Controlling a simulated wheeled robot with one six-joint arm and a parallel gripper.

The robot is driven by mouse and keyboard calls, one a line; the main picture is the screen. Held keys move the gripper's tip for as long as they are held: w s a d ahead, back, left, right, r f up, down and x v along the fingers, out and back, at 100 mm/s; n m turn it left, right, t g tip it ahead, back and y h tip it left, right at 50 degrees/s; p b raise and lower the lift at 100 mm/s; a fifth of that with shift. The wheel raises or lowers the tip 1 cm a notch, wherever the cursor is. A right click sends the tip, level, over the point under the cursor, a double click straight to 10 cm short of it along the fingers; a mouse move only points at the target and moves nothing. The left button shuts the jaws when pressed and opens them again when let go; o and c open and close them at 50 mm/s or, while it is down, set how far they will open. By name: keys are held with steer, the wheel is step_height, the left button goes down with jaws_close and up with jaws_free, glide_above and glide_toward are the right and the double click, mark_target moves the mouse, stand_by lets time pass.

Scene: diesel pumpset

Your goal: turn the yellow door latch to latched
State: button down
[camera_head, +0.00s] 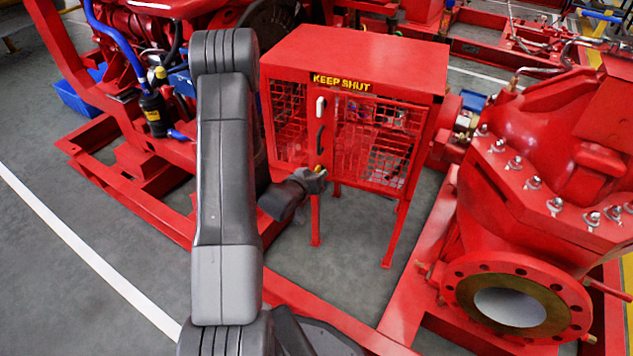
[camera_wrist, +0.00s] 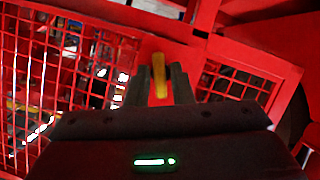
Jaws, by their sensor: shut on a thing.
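The yellow door latch (camera_wrist: 159,76) shows in the wrist view between the two fingers of my gripper (camera_wrist: 160,88). The fingers are shut on it, one on each side. In the wrist view the latch stands nearly upright against the red door frame. In the head view my gripper (camera_head: 318,174) is at the lower middle of the red cage (camera_head: 360,60), and a small bit of the yellow latch (camera_head: 319,168) shows at its tip. The mesh door (camera_head: 376,145) is to the right of the latch and looks closed or nearly so.
A white knob (camera_head: 320,106) and a dark handle (camera_head: 319,138) sit above the latch. A "KEEP SHUT" label (camera_head: 341,82) is at the cage top. A large red pump (camera_head: 540,180) stands to the right, and a red engine (camera_head: 135,40) at the back left. Grey floor (camera_head: 60,270) is clear at left.

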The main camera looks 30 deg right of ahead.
steer(key=m+t+y+b, duration=0.1)
steer(key=m+b, duration=0.1)
steer(key=b, duration=0.3)
steer(key=shift+m, duration=0.4)
steer(key=shift+d+t, duration=0.1)
steer(key=shift+t, duration=0.2)
steer(key=c, duration=1.5)
jaws_free()
steer(key=shift+r, duration=0.1)
steer(key=shift+s, duration=0.1)
steer(key=p+v, duration=0.2)
steer(key=v, duration=1.1)
steer(key=shift+s+r+p, duration=0.2)
steer(key=shift+r+p, duration=0.1)
